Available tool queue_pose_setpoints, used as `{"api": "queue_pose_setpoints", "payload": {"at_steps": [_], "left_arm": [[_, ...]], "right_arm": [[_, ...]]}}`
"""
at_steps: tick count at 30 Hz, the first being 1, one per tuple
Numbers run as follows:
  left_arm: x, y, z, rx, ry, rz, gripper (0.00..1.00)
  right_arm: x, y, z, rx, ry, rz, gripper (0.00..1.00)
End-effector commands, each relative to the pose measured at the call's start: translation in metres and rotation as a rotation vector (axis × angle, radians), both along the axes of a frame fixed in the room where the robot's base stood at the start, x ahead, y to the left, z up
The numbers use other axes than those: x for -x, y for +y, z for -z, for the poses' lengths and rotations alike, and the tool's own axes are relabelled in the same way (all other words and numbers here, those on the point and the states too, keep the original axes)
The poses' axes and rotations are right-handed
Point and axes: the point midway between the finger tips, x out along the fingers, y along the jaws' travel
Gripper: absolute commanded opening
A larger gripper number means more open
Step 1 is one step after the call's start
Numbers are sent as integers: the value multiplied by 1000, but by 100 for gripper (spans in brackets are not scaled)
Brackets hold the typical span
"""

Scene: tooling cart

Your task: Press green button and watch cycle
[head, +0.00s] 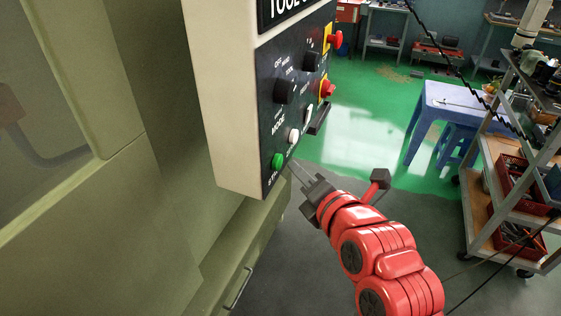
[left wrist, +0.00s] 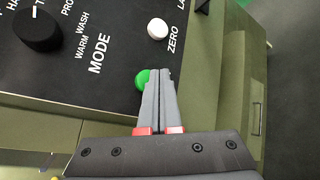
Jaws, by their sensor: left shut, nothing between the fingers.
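The green button (head: 277,161) is a round cap at the lower corner of the black control panel (head: 270,115), which is on a cream box at the side of the machine. My left gripper (head: 291,165) is shut and empty, its thin grey fingers pointing at the button from the right. In the left wrist view the closed fingertips (left wrist: 160,73) overlap the right part of the green button (left wrist: 142,77), with its left edge still showing. I cannot tell whether they touch it. My right gripper is in neither view.
A white button (head: 293,135), black knobs (head: 284,91) and red buttons (head: 327,88) sit close by on the panel. The olive machine body (head: 110,220) fills the left. A blue table (head: 450,98) and a shelved cart (head: 500,150) stand right, with open green floor before them.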

Motion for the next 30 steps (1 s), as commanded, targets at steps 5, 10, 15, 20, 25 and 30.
{"api": "queue_pose_setpoints", "payload": {"at_steps": [5, 10, 15, 20, 25, 30], "left_arm": [[-1, 4, -1, 0, 1, -1, 0], [-2, 8, -1, 0, -1, 1, 0], [-3, 8, 0, -1, -1, 0, 0], [-3, 9, 0, 0, -1, 1, 0], [-3, 10, 0, 0, 0, 0, 0], [-4, 12, 0, 0, 1, -1, 0]], "right_arm": [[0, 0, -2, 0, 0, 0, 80], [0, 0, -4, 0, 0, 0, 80], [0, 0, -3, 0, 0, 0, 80], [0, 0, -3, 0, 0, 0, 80], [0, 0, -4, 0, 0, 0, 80], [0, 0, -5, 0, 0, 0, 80]]}}
